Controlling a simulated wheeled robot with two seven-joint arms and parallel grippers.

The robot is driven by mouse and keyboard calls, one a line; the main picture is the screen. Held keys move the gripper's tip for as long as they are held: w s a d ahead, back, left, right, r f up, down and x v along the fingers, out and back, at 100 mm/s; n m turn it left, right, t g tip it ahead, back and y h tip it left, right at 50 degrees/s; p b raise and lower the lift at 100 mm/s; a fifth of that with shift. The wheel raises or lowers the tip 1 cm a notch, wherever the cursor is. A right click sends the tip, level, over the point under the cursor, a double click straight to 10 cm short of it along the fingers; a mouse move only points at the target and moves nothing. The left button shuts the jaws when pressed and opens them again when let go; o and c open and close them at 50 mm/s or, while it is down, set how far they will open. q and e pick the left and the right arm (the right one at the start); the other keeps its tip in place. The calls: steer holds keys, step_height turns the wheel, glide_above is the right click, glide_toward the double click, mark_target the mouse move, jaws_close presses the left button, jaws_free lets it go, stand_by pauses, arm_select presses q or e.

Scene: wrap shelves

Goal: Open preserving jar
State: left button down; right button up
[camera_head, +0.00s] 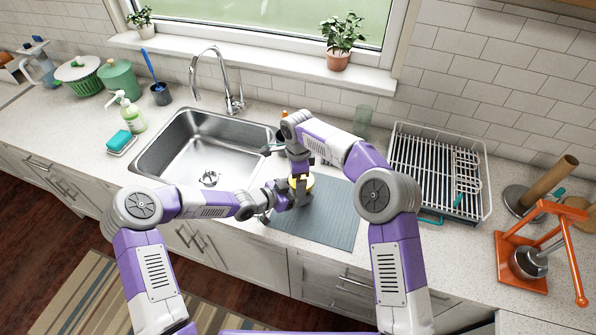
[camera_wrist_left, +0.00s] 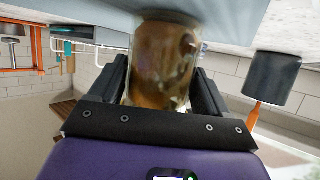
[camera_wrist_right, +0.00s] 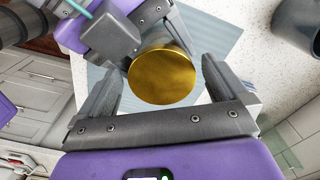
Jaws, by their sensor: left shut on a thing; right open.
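The preserving jar (camera_wrist_left: 165,62) is glass with brown contents and stands on the grey-blue mat (camera_head: 340,212). My left gripper (camera_wrist_left: 163,85) is shut on the jar's body from the side. The jar's round gold lid (camera_wrist_right: 162,76) faces my right wrist camera. In the head view the lid (camera_head: 308,183) shows as a small yellow patch between my grippers. My right gripper (camera_wrist_right: 160,80) is open above the lid, with one finger on each side of it. In the head view my arms hide most of the jar. The lid sits on the jar.
The steel sink (camera_head: 195,150) lies left of the mat. A white dish rack (camera_head: 440,165) stands to the right, with an orange stand (camera_head: 540,240) beyond it. A dark cup (camera_wrist_left: 272,78) stands near the jar. The front part of the mat is clear.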

steer(key=shift+c, duration=0.5)
steer(key=c, duration=0.9)
steer(key=n, duration=0.5)
steer(key=shift+s+d, duration=0.1)
steer(key=shift+s, duration=0.15)
steer(key=n, duration=0.5)
steer(key=shift+s+d, duration=0.15)
steer(key=shift+d, duration=0.05)
steer(key=o, duration=1)
